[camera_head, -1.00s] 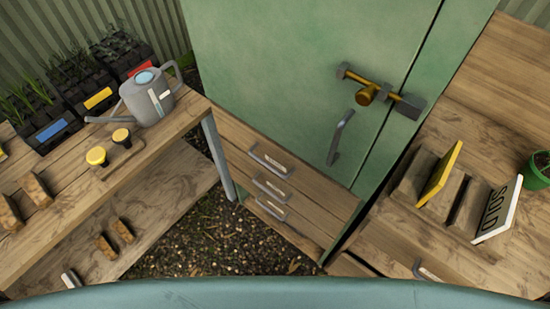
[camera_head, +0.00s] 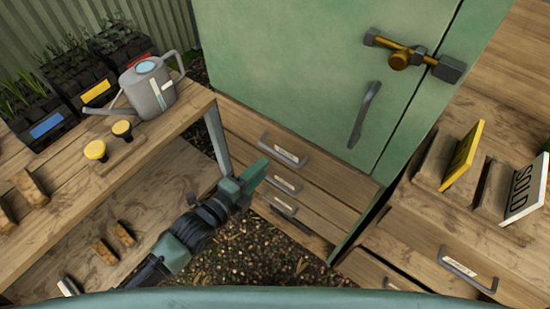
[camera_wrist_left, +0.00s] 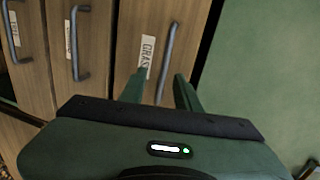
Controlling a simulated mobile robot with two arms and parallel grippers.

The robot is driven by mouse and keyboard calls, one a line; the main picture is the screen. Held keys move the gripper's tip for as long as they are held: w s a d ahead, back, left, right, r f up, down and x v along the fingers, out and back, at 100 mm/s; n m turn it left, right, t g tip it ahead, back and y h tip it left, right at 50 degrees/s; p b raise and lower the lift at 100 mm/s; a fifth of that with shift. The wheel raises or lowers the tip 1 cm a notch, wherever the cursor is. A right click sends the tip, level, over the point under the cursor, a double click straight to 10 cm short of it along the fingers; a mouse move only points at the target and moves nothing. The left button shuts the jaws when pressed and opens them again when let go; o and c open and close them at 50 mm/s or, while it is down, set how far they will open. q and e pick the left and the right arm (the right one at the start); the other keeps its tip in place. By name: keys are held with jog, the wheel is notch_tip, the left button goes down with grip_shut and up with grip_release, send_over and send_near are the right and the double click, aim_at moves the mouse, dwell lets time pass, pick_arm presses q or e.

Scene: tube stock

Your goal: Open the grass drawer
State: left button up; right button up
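The grass drawer (camera_wrist_left: 133,30) is the wooden drawer nearest the green door in the left wrist view. Its label reads "GRAS", with the end hidden, beside a grey bar handle (camera_wrist_left: 167,62). In the head view this appears to be the top drawer (camera_head: 240,125) of the stack, and it looks closed. My left gripper (camera_head: 256,172) is in front of the stack, just below the top handle (camera_head: 283,153). In the left wrist view its two fingers (camera_wrist_left: 159,88) are apart, with the handle's near end between them in the picture. Contact cannot be told. My right gripper is out of view.
Two more drawers (camera_wrist_left: 72,45) adjoin the grass drawer. A green cabinet door (camera_head: 290,70) with a latch (camera_head: 400,58) rises above. A wooden bench (camera_head: 140,150) with a watering can (camera_head: 150,88) stands left. A counter with another handled drawer (camera_head: 468,270) stands right.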

aim_at(278, 154)
pick_arm(q)
jog(key=x, duration=0.8)
jog(key=shift+d+r+p, duration=0.1)
jog(key=shift+r+p, duration=0.2)
jog(key=shift+r, duration=0.1)
grip_shut()
dwell(1.0)
